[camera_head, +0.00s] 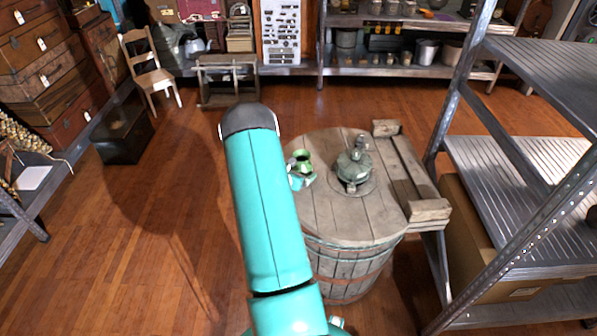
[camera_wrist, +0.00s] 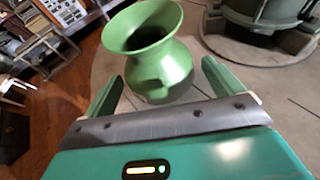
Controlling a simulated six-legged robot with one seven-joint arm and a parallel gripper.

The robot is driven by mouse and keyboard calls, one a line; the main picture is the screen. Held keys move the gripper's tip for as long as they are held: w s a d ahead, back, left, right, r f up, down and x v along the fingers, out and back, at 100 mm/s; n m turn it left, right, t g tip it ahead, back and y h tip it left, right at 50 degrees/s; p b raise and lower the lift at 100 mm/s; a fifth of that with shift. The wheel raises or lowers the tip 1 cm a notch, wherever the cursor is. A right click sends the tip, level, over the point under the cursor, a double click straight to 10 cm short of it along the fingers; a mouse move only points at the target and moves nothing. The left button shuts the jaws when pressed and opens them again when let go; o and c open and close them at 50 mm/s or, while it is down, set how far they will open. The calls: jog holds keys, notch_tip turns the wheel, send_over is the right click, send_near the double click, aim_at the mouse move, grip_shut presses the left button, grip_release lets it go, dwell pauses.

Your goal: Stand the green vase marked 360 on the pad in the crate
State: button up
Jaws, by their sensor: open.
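The green vase (camera_wrist: 160,68) has a wide flared mouth and a rounded body, and stands on the round wooden barrel top (camera_head: 335,215). In the head view the vase (camera_head: 302,157) is small and partly hidden by my gripper (camera_head: 300,180). In the wrist view my gripper (camera_wrist: 163,72) is open, with one finger on each side of the vase's lower body and visible gaps beside it. No 360 mark is readable. A weathered wooden frame (camera_head: 410,180) beside the barrel may be the crate; I cannot make out a pad in it.
A dark, lidded metal vessel (camera_head: 353,168) stands on the barrel top, right of the vase; it also shows in the wrist view (camera_wrist: 265,12). Metal shelving (camera_head: 520,170) rises close on the right. A small chair (camera_head: 150,72) stands at the back left. The floor left of the barrel is clear.

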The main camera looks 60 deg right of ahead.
jog(key=shift+r, duration=0.25)
jog(key=v, duration=1.2)
